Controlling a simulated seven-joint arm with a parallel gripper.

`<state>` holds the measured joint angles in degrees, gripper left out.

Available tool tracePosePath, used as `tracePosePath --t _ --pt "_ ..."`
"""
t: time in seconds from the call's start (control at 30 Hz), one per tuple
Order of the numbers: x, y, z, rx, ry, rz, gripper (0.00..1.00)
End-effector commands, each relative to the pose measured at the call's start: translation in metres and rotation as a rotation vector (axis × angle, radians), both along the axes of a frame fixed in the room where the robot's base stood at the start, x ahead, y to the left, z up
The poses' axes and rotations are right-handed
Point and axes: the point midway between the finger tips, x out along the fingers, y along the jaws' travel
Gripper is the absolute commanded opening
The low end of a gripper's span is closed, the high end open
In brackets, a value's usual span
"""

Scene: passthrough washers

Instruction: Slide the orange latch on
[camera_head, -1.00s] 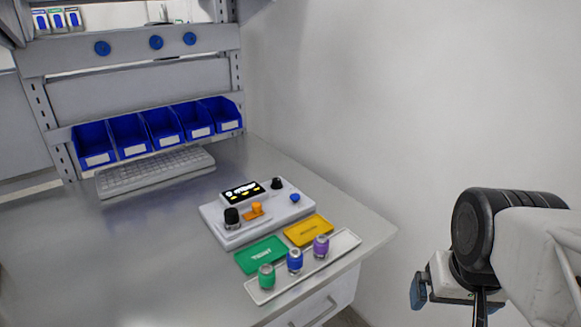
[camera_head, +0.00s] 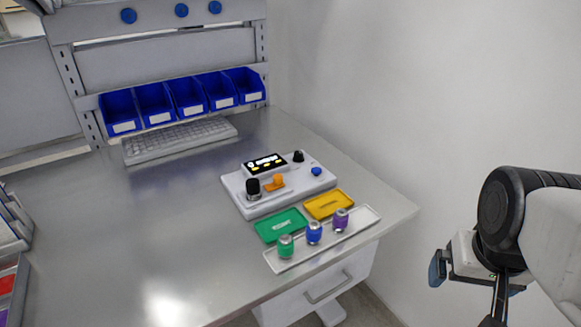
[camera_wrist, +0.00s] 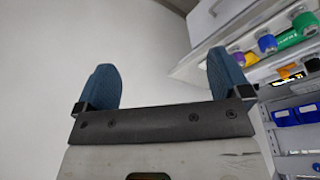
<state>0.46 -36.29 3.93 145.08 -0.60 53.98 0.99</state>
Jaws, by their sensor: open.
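The orange latch (camera_head: 278,181) sits on top of a white device (camera_head: 262,203) on the grey table, beside a black knob (camera_head: 253,187). The device also carries a small lit display (camera_head: 265,163), a second black knob (camera_head: 298,156) and a blue button (camera_head: 316,171). My gripper (camera_head: 438,268) is off the table's right edge, well apart from the device. In the wrist view its two blue fingers (camera_wrist: 163,88) stand wide apart with nothing between them. The exact position of the latch along its track is too small to tell.
A green pad (camera_head: 281,226) and a yellow pad (camera_head: 328,204) lie in front of the device. A white tray (camera_head: 359,221) holds green, blue and purple capped pieces near the front edge. A keyboard (camera_head: 180,141) and blue bins (camera_head: 188,96) are behind. The table's left side is mostly bare.

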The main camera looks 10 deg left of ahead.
Motion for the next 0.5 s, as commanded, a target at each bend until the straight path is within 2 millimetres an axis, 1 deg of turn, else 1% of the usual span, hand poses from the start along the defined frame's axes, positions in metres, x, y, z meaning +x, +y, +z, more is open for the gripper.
tracePosePath --t 0.23,0.27,0.4,0.5 --pt "0.0000 0.0000 0.0000 0.000 0.000 0.000 0.95" --pt "0.0000 0.0000 0.0000 0.000 0.000 0.000 0.92" --pt "0.0019 0.0007 0.0007 0.002 0.001 -0.003 0.71" --pt "0.0071 0.0027 0.0028 0.005 0.003 -0.012 0.57"
